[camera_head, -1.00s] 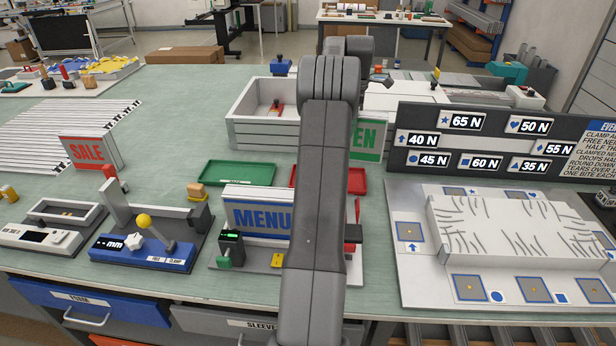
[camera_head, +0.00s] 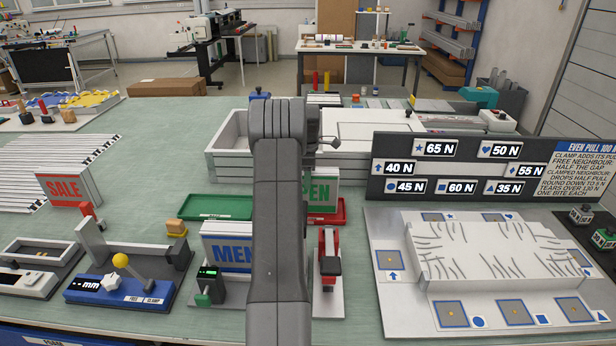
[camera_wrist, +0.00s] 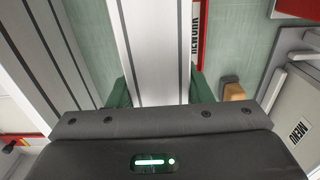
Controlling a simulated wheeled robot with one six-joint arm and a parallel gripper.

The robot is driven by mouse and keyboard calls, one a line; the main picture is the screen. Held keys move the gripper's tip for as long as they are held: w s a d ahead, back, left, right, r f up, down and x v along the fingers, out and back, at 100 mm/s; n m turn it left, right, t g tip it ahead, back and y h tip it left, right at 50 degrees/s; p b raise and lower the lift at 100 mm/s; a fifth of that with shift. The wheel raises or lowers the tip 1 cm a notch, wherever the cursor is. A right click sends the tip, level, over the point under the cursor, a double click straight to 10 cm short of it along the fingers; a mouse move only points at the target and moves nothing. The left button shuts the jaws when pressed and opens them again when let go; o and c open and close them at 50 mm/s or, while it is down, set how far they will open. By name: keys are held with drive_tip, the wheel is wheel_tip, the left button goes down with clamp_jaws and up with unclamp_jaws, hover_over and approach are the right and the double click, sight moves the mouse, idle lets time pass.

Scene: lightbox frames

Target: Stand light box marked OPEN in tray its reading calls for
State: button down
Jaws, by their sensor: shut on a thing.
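The light box marked OPEN (camera_head: 323,191) is upright in the head view, its left part hidden behind my arm. It overlaps the red tray (camera_head: 342,213) in the picture; I cannot tell whether it touches the tray. In the wrist view, my gripper (camera_wrist: 157,92) has its green fingers shut on the pale light box (camera_wrist: 150,50). The red tray's edge, labelled REWORK, lies just right of the box there (camera_wrist: 202,30). My arm hides the gripper in the head view. The green tray (camera_head: 214,207) is empty, left of my arm.
The MENU light box (camera_head: 226,252) stands at a tester with a small green display (camera_head: 207,272). The SALE box (camera_head: 68,188) is at left, behind a gauge showing "-- mm" (camera_head: 104,285). A pull-value board (camera_head: 400,166) and white padded fixture (camera_head: 490,250) occupy the right.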

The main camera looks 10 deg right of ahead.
drive_tip(key=c, duration=0.7)
unclamp_jaws()
drive_tip(key=shift+f, duration=0.15)
wheel_tip(320, 180, up, 12)
drive_tip(key=shift+r+b, duration=0.2)
drive_tip(key=shift+b, duration=0.3)
drive_tip(key=shift+f, duration=0.1)
drive_tip(key=shift+f, duration=4.2)
